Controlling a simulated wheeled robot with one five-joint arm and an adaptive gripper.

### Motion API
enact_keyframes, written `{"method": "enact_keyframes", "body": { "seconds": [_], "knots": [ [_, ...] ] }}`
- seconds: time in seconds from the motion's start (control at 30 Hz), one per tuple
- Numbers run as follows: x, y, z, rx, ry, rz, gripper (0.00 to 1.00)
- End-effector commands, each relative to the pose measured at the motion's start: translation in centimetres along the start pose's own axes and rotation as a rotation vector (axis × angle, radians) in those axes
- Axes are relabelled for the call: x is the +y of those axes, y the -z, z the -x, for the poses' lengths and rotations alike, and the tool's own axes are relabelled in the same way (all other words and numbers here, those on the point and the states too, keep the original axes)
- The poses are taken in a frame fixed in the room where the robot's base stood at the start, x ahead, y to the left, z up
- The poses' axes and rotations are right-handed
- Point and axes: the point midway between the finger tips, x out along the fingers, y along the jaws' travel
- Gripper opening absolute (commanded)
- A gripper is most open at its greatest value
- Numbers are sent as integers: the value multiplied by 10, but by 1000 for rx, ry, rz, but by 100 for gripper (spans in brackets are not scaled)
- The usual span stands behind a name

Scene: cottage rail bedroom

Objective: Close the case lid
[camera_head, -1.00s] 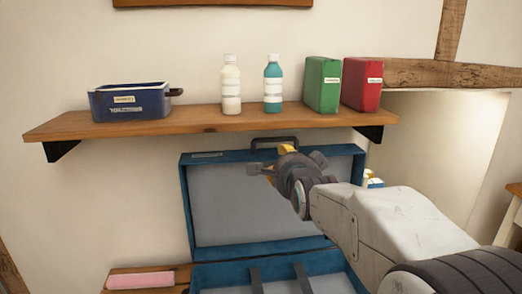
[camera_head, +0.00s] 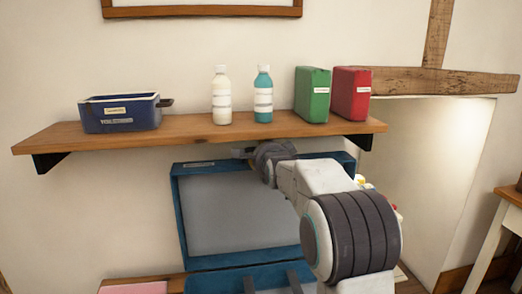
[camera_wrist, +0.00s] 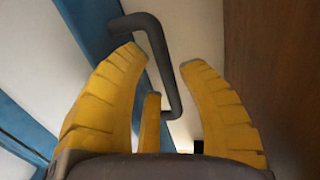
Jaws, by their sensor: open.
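A blue case stands open below the shelf, its raised lid (camera_head: 178,215) with a grey lining facing me in the head view. The case's lower part (camera_head: 232,278) shows at the bottom edge. My gripper (camera_head: 243,152) is at the lid's top edge, partly hidden by my own arm. In the wrist view the dark lid handle (camera_wrist: 166,62) lies just past and between the yellow fingers of my gripper (camera_wrist: 162,58). The fingers are open and spread apart. I cannot tell whether they touch the handle. The blue lid edge (camera_wrist: 98,35) runs beside it.
A wooden shelf (camera_head: 165,135) is close above the lid. It holds a blue bin (camera_head: 120,112), a white bottle (camera_head: 221,95), a teal bottle (camera_head: 263,95), a green box (camera_head: 312,95) and a red box (camera_head: 350,95). A small table (camera_head: 508,200) stands at the right.

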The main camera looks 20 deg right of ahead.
Motion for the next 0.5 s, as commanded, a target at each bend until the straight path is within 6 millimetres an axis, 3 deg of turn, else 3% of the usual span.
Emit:
{"method": "enact_keyframes", "body": {
  "seconds": [0.2, 0.5],
  "knots": [
    [0, 0, -20, 0, 0, 0, 36],
    [0, 0, -29, 0, 1, 0, 36]
  ]
}}
